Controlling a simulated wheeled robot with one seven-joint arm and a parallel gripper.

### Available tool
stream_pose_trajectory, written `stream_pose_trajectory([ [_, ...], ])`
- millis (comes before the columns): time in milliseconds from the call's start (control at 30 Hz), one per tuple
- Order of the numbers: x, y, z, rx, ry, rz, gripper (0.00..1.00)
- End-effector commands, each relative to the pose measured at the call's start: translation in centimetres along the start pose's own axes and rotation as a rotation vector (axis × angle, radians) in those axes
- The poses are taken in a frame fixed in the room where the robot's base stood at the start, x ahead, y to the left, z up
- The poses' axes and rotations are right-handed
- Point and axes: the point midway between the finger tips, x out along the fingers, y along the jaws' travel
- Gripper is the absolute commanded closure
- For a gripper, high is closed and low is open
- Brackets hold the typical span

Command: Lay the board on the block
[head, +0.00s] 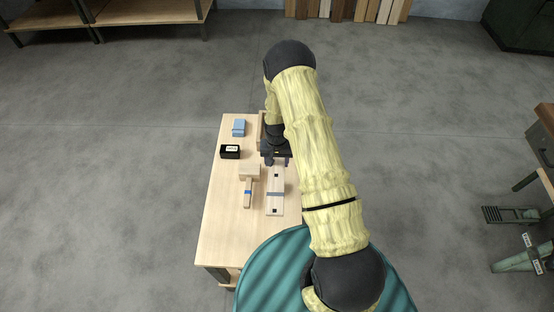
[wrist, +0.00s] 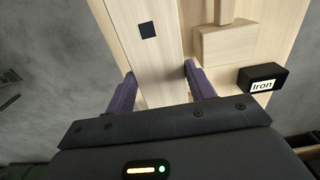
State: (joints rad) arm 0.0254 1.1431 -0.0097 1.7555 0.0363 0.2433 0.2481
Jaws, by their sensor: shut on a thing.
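In the wrist view, the purple fingers of my gripper (wrist: 160,88) stand on either side of the board (wrist: 145,58). Whether the board touches what lies beneath it cannot be told. A pale mallet-like piece (head: 249,171) with a blue-banded handle lies left of the board. No separate block can be made out for sure; one may be hidden under the board or behind my arm.
A black box marked "Iron" (head: 230,152) and a blue object (head: 239,128) stand at the table's far left. An upright wooden piece (head: 262,128) is partly hidden by my arm. The near left of the wooden table (head: 225,225) is clear.

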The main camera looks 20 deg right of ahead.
Motion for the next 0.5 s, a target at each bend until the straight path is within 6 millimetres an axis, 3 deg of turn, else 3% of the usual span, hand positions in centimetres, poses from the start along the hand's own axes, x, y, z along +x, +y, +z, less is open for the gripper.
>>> stream_pose_trajectory([
  [333, 3.8, 0.0, 0.0, 0.001, 0.0, 0.0, 0.72],
  [500, 4.8, 0.0, 0.0, 0.002, 0.0, 0.0, 0.72],
])
